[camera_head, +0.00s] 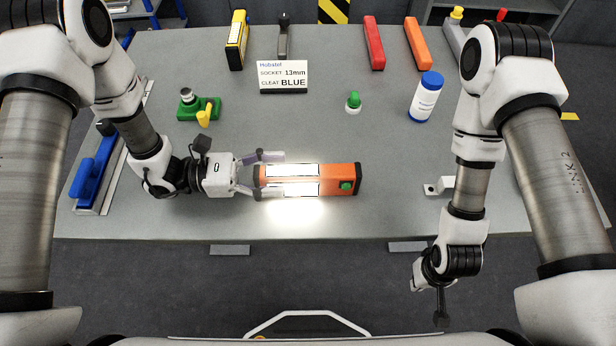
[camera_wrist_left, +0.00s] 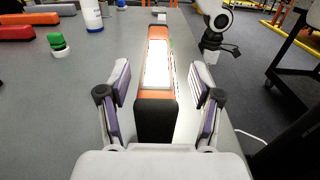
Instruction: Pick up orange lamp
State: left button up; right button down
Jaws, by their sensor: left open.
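The orange lamp (camera_head: 338,180) lies on the grey table near its front edge, with bright lit panels and a green knob at its right end. Its black end cap and lit panel also show in the left wrist view (camera_wrist_left: 157,118). My left gripper (camera_head: 262,174) is open, with its fingers on either side of the lamp's left end. In the left wrist view the fingers stand apart from the lamp on both sides. My right gripper (camera_head: 440,310) hangs beyond the table's front edge at the right, small and pointing down; its jaws are unclear.
A white sign (camera_head: 283,77) stands behind the lamp. A green device (camera_head: 199,109), a green-topped knob (camera_head: 354,102) and a white bottle with blue lid (camera_head: 426,97) stand around it. Red (camera_head: 374,43) and orange bars (camera_head: 418,43) lie at the back. A white bracket (camera_head: 439,187) lies right.

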aim_at(289, 171)
pick_arm(q)
jog(key=d, duration=0.3)
jog(key=shift+w+d, duration=0.15)
jog(key=shift+w, duration=0.05)
grip_shut()
jog(key=shift+r, duration=0.5)
notch_tip(289, 171, up, 2)
jog(key=shift+r, duration=0.15)
jog(key=s+d+r+p, duration=0.1)
jog(key=s+d+p, duration=0.1)
jog(key=s, duration=1.3)
jog(key=shift+s+d+r+p, duration=0.4)
jog(key=shift+d, duration=0.2)
